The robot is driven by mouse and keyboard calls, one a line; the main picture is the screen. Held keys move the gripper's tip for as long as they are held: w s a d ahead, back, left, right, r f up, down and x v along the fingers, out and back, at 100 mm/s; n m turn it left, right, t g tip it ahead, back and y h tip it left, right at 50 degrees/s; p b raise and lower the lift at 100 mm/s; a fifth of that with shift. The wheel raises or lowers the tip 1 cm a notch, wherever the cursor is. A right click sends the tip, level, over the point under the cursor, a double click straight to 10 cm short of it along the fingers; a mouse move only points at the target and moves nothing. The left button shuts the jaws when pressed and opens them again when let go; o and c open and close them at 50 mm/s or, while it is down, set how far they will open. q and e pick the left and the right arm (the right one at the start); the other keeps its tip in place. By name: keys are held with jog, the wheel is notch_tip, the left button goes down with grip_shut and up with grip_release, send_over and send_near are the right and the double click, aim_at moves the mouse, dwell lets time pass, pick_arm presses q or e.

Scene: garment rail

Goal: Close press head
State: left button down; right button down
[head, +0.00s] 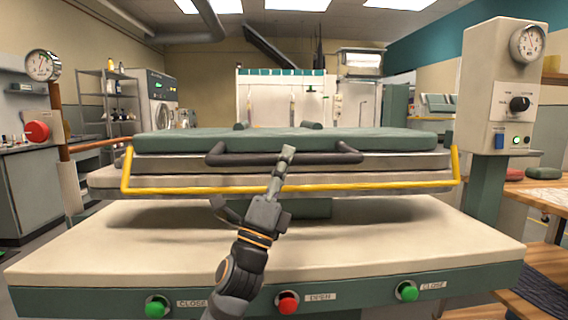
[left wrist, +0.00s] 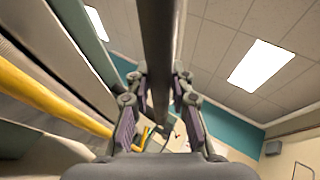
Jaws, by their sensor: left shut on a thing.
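The press head (head: 400,142) is a wide slab with a green padded top, seen front-on in the head view. A dark handle bar (head: 232,159) runs along its front. A pale plate (head: 400,182) lies just below the head; I cannot tell how large the gap between them is. My left gripper (head: 287,153) reaches up from below and is shut on the handle near its middle. In the left wrist view the dark handle (left wrist: 158,40) passes between the gripper's fingers (left wrist: 160,118). My right gripper is not in view.
A yellow rail (head: 300,189) runs along the front below the handle. The pale worktop (head: 430,235) has green close buttons (head: 157,307) and a red open button (head: 287,303) on its front. A control box with a gauge (head: 500,90) stands at right.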

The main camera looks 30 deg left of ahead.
pick_arm(q)
jog(key=shift+w+f, duration=0.2)
jog(key=shift+f, duration=0.15)
